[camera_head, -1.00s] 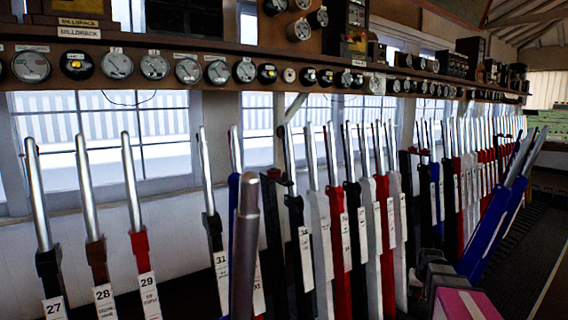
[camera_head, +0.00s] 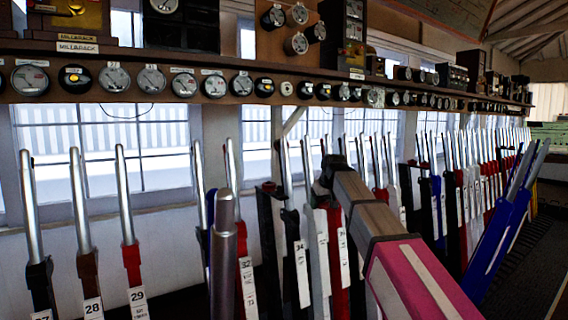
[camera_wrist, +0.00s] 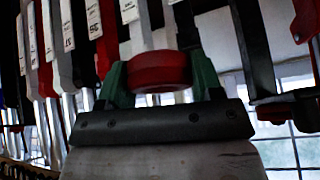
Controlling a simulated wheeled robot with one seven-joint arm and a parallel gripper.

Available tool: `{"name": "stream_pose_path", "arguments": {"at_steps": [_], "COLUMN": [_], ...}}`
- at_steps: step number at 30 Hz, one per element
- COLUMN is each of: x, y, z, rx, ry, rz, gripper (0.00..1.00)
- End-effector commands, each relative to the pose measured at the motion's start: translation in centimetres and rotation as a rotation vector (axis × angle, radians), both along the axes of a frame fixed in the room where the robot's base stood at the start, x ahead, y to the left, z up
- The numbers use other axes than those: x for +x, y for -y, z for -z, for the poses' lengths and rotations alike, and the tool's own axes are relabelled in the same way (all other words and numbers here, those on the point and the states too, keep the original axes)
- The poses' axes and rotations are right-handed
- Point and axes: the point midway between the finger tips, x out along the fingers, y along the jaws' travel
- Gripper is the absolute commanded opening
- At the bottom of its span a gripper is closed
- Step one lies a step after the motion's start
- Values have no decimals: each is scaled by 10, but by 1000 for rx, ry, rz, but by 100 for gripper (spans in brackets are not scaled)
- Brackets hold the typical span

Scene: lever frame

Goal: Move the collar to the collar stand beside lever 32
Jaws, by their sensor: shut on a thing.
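A thick red ring, the collar (camera_wrist: 158,72), sits between the green fingers of my gripper (camera_wrist: 160,82) in the wrist view, with a finger against each side. In the head view my arm reaches in from the lower right, and my gripper (camera_head: 325,188) is at the lever row, right of lever 34; the collar cannot be made out for sure there. Lever 32 (camera_head: 247,285), red with a white plate, stands farther left. A grey upright post (camera_head: 223,260) with a narrower top stands in front and just left of it; it looks like the collar stand.
Levers 28 (camera_head: 92,306) and 29 (camera_head: 138,298) stand at the left. A dark post (camera_head: 268,230) stands between lever 32 and my gripper. Blue levers (camera_head: 500,235) lean out at the right. A shelf (camera_head: 330,88) with dials runs above. The right floor is clear.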

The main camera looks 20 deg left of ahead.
Motion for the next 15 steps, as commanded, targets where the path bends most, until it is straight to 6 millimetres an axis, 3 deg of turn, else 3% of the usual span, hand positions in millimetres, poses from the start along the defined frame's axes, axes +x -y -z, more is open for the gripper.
{"name": "stream_pose_path", "arguments": {"at_steps": [1,6,12,15], "x": [-4,-30,-59,-68], "y": [-20,-71,-109,-119], "z": [-23,-84,-137,-151], "rx": [5,17,24,26], "ry": [9,27,42,46], "rz": [-31,-129,-212,-236], "gripper": [39,39,39,39]}}
